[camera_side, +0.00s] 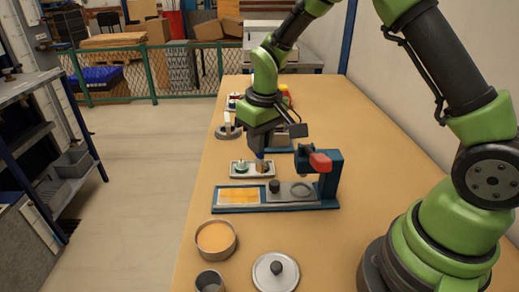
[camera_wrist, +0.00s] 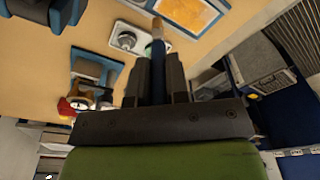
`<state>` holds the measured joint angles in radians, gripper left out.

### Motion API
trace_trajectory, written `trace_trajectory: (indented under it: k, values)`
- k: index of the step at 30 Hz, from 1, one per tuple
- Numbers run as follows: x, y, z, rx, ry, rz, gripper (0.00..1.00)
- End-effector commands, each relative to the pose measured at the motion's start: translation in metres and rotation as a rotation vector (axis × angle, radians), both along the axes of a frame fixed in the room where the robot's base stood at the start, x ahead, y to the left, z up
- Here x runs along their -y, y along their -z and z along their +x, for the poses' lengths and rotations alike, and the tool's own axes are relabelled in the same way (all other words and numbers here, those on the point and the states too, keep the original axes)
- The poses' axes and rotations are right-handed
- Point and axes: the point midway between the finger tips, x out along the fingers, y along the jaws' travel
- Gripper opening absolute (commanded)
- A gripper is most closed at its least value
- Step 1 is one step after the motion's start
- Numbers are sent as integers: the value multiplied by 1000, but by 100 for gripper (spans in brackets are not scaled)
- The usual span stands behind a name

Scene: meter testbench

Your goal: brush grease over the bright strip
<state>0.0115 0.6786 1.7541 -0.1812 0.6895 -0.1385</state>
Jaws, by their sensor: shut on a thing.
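My gripper (camera_side: 262,142) is shut on a brush (camera_side: 259,156) with a dark blue handle, pointing down over a small pale tray (camera_side: 234,174). In the wrist view my gripper (camera_wrist: 158,62) grips the handle between its dark fingers, and the brush's brown tip (camera_wrist: 157,25) sticks out beyond them. I cannot tell whether the tip touches the tray. A yellow-orange panel in a pale frame (camera_side: 238,196) lies on a blue-edged fixture, nearer the side camera than the brush. The panel also shows in the wrist view (camera_wrist: 195,10), apart from the tip.
A round tin with orange contents (camera_side: 215,238) stands near the table's left edge, with a grey cup (camera_side: 209,281) and a knobbed lid (camera_side: 275,271) nearby. A blue stand with a red part (camera_side: 320,163) rises at the fixture's right. A small green-topped item (camera_side: 241,167) sits on the tray.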

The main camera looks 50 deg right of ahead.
Motion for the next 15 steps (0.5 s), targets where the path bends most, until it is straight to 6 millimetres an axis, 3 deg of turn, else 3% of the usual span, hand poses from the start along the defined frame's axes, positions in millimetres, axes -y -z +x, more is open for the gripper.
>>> trace_trajectory:
  k: [6,15]
  values:
    - [0,-14,0,2,1,0,0]
    - [0,-16,0,0,1,0,0]
